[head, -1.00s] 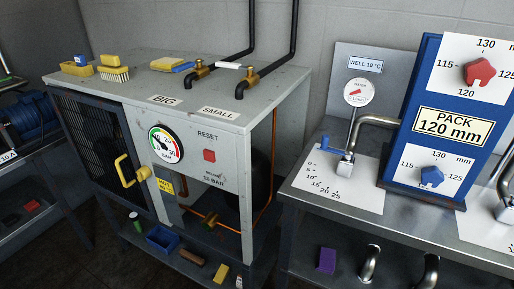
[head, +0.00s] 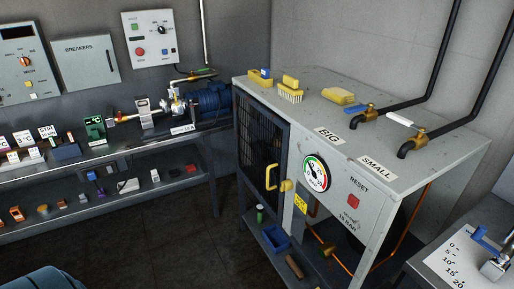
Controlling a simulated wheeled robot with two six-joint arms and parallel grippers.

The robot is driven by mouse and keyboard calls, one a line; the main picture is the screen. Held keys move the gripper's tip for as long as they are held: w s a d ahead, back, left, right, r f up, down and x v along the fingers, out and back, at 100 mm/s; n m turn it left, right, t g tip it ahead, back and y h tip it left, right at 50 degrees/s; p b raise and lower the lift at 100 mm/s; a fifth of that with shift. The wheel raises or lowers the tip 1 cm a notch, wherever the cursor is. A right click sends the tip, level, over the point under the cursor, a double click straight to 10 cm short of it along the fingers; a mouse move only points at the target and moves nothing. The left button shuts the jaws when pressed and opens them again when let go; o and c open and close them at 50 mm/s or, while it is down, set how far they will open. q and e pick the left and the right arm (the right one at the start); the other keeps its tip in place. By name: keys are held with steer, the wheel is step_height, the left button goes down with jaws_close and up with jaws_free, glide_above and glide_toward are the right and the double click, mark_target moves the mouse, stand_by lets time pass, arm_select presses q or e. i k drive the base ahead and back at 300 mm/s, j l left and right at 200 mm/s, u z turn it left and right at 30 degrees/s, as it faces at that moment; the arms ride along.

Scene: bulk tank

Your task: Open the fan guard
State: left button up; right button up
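The fan guard (head: 262,137) is a dark mesh panel on the left side of the grey machine (head: 352,187). It appears closed against the frame. A yellow handle (head: 272,176) stands out at its right edge, by a yellow knob or catch (head: 287,185) on the machine's front. What lies behind the mesh is too dark to make out. Neither of my grippers is in view.
A bench (head: 110,150) with a blue motor (head: 208,97) and small parts runs along the left wall. A steel table (head: 420,270) is at the lower right. A low shelf with a blue bin (head: 276,238) is under the machine. Dark floor (head: 190,235) lies open in front.

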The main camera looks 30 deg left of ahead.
mark_target(262, 134)
steer(key=u, duration=1)
